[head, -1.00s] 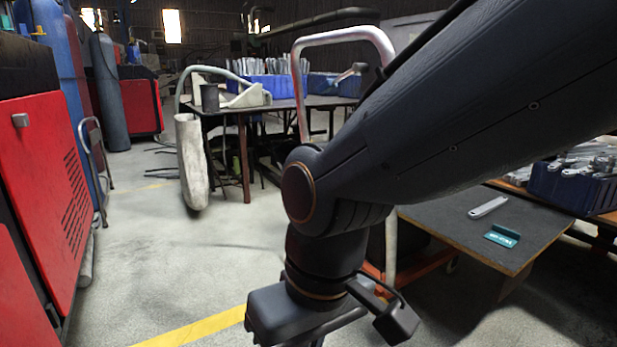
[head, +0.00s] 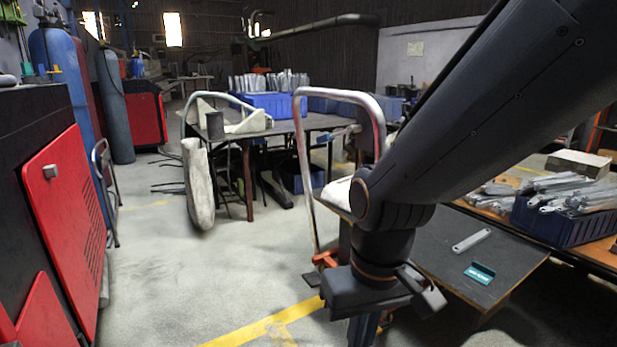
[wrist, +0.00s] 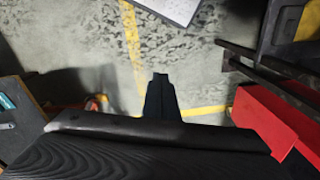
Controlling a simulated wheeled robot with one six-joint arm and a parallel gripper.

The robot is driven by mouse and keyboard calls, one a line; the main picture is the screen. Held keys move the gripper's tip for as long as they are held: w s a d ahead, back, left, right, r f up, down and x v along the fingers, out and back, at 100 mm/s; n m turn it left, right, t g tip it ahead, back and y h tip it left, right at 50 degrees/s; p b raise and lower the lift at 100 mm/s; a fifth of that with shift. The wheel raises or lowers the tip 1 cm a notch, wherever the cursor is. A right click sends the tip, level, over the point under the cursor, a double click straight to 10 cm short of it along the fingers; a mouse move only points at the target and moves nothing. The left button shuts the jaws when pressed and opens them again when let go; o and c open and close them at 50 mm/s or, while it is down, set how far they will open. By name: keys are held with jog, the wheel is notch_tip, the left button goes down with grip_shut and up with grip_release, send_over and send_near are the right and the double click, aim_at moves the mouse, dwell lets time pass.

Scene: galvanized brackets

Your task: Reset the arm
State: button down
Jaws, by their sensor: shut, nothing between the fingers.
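My arm reaches down from the upper right of the head view, with its wrist over the left end of a dark work table. My gripper (wrist: 160,92) shows in the wrist view as a dark narrow shape with its fingers together. It is shut and empty, and it hangs over the concrete floor. In the head view the fingertips are cut off at the bottom edge.
A flat metal bracket (head: 471,240) and a teal sign (head: 480,272) lie on the dark table (head: 430,250) to the right. A blue bin (head: 560,222) of brackets stands behind. A metal-framed cart (head: 304,190) is close beside my arm. Red cabinets (head: 68,230) stand left; the floor between is clear.

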jog(key=s+d+r+m+p, duration=0.2)
jog(key=d+r+p, duration=0.9)
jog(key=p, duration=0.7)
notch_tip(320, 180, up, 4)
jog(key=shift+s+d+f+m+h, duration=0.1)
jog(key=shift+s+d+m+h, duration=0.1)
jog(key=shift+d+m+h, duration=0.35)
jog(key=shift+a, duration=0.15)
